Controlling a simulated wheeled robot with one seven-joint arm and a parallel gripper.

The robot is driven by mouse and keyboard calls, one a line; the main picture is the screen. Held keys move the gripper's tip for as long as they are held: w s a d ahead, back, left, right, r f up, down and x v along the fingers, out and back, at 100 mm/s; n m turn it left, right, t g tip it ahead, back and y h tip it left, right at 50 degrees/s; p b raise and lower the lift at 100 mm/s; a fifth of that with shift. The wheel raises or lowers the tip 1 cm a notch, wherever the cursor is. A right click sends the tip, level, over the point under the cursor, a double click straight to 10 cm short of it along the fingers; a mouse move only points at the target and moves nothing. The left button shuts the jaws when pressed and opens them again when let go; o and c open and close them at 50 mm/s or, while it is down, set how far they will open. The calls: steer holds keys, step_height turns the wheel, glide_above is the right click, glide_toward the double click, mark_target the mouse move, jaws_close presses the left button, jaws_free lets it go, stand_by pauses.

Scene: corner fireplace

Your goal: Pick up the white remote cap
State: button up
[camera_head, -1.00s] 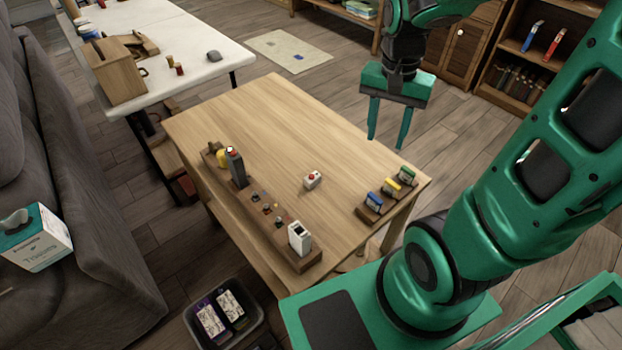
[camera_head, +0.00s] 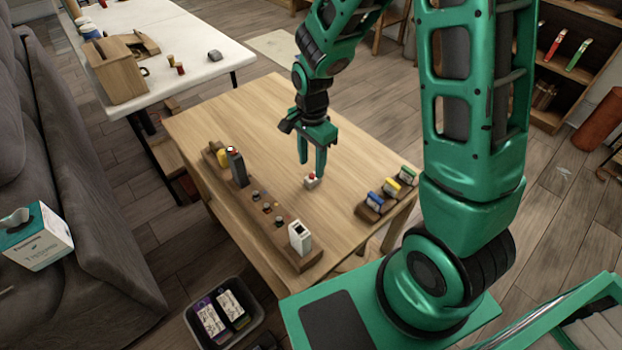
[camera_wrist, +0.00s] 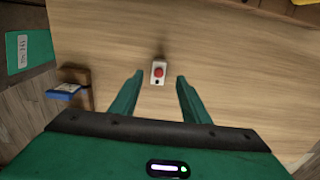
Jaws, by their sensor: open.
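The white remote cap (camera_head: 310,182) is a small white block with a red button on top. It lies on the wooden table (camera_head: 270,115), near the middle. In the wrist view the white remote cap (camera_wrist: 158,73) shows from above, with a small dark spot beside its red button. My gripper (camera_head: 312,170) is open and points down over it. In the wrist view my gripper's two fingers (camera_wrist: 157,85) stand apart with the cap ahead of their tips, roughly centred between them. The fingers do not appear to touch the cap. Nothing is between them.
A wooden rack (camera_head: 281,238) with a grey bottle (camera_head: 236,167), small knobs and a white device (camera_head: 299,237) runs along the table's left side. Bare tabletop surrounds the cap.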

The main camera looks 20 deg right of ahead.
mark_target(313, 174)
steer(key=shift+d+f, duration=0.15)
steer(key=shift+f, duration=1.3)
steer(key=shift+d+f, duration=0.1)
steer(key=shift+f, duration=1.3)
steer(key=c, duration=1)
